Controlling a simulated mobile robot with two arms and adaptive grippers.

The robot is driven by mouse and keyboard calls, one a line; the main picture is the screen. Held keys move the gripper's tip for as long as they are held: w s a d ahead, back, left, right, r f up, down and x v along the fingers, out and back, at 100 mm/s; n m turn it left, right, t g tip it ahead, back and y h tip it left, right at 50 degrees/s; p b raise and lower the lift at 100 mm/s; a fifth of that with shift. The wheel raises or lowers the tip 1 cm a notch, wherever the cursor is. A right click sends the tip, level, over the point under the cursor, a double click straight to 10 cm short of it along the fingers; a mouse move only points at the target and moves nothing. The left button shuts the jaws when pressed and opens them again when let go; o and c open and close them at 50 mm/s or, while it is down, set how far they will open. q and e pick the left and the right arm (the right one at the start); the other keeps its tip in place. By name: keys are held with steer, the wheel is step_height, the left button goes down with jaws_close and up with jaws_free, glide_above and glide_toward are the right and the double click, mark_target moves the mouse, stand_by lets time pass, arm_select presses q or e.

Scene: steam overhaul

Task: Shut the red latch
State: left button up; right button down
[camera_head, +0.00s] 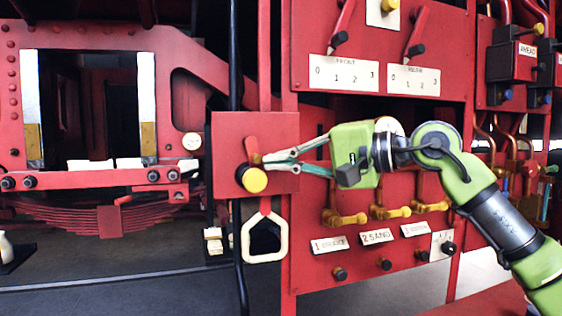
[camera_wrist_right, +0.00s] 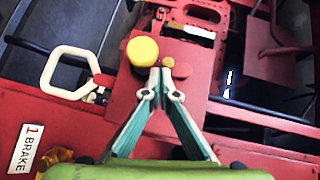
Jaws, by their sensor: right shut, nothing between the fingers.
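A small red latch piece (camera_head: 252,149) stands on the front of a red box (camera_head: 228,132), just above a round yellow knob (camera_head: 254,180). My right gripper (camera_head: 267,160) reaches in from the right; its fingertips meet close beside the latch and knob, with nothing held. In the right wrist view the shut fingertips (camera_wrist_right: 161,82) lie just below the yellow knob (camera_wrist_right: 142,51), next to a small brass-coloured knob (camera_wrist_right: 181,70). Whether the fingers touch the latch I cannot tell; they partly hide its lower end. My left gripper is not in view.
A cream ring handle (camera_head: 284,238) hangs below the box, also in the wrist view (camera_wrist_right: 47,72). Red levers (camera_head: 417,30) with number plates are above. A dark vertical pole (camera_head: 236,70) passes left.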

steer(key=shift+f, duration=0.1)
stand_by(0.5)
steer(key=v, duration=1.2)
steer(key=shift+f, duration=0.1)
